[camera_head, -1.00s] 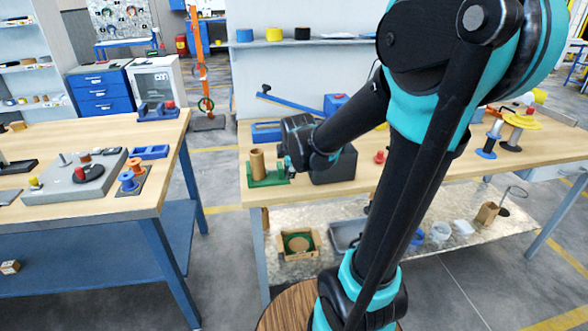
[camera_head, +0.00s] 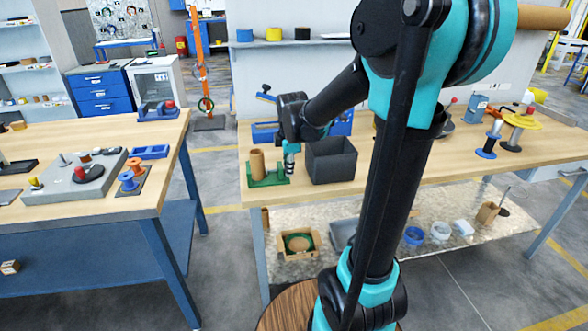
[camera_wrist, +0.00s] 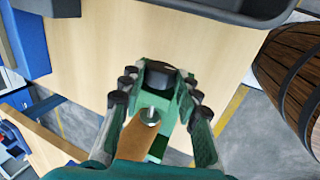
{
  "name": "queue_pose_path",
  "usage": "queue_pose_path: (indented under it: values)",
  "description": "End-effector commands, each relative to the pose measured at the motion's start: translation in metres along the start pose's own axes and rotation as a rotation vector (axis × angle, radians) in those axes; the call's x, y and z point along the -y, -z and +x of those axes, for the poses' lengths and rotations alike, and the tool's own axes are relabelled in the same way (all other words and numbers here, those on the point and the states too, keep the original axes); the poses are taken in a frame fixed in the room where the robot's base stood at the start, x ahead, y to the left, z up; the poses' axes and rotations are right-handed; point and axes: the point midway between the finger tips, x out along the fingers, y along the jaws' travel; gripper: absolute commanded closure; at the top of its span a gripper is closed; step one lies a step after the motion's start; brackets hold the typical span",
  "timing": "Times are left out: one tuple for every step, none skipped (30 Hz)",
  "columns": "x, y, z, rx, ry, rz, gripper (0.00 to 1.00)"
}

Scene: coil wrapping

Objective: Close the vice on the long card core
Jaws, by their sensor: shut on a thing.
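The green vice (camera_head: 268,178) sits near the front left of the right-hand workbench. The brown card core (camera_head: 257,162) stands upright at its left end. My gripper (camera_head: 290,168) points down at the vice's right end, apart from the core. In the wrist view my gripper (camera_wrist: 158,100) has a finger on either side of a green part of the vice (camera_wrist: 157,92), with a silver bolt head and a black block showing there. It is shut on that part. The core shows as a brown shape (camera_wrist: 133,140) lower in the wrist view. Whether the jaw touches the core is unclear.
A dark grey bin (camera_head: 332,162) stands close to the right of the vice. Blue items (camera_head: 265,132) lie behind. Spools (camera_head: 515,130) stand farther right on the bench. The bench's front edge is close to the vice.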

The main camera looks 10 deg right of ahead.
Motion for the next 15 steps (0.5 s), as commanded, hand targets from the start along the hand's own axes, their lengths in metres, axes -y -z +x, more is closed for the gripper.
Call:
queue_pose_path:
  values:
    - [-0.002, -0.0004, 0.0001, 0.001, 0.025, 0.0, 0.86]
    - [-0.0018, -0.0004, 0.0001, 0.001, 0.037, 0.0, 0.86]
    - [-0.0016, -0.0004, -0.0001, 0.001, 0.047, -0.001, 0.87]
    - [-0.0014, -0.0004, -0.0001, 0.001, 0.05, -0.001, 0.87]
    - [-0.0012, -0.0004, -0.0002, 0.001, 0.051, -0.001, 0.87]
    - [-0.001, -0.0004, -0.0002, 0.001, 0.051, -0.001, 0.87]
    - [-0.0009, -0.0004, -0.0002, 0.001, 0.05, -0.001, 0.87]
    - [-0.0009, -0.0004, -0.0002, 0.001, 0.05, -0.002, 0.87]
    - [-0.0009, -0.0004, -0.0002, 0.001, 0.05, -0.001, 0.87]
    - [-0.001, -0.0004, -0.0002, 0.001, 0.05, -0.001, 0.87]
    - [-0.0012, -0.0004, -0.0001, 0.001, 0.053, -0.001, 0.87]
    - [-0.0017, -0.0005, 0.0001, 0.001, 0.064, -0.001, 0.87]
    - [-0.0024, -0.0005, 0.0003, 0.002, 0.079, -0.001, 0.87]
    - [-0.0037, -0.0004, 0.0006, 0.002, 0.098, -0.001, 0.87]
    - [-0.0052, -0.0003, 0.0007, 0.001, 0.132, -0.001, 0.87]
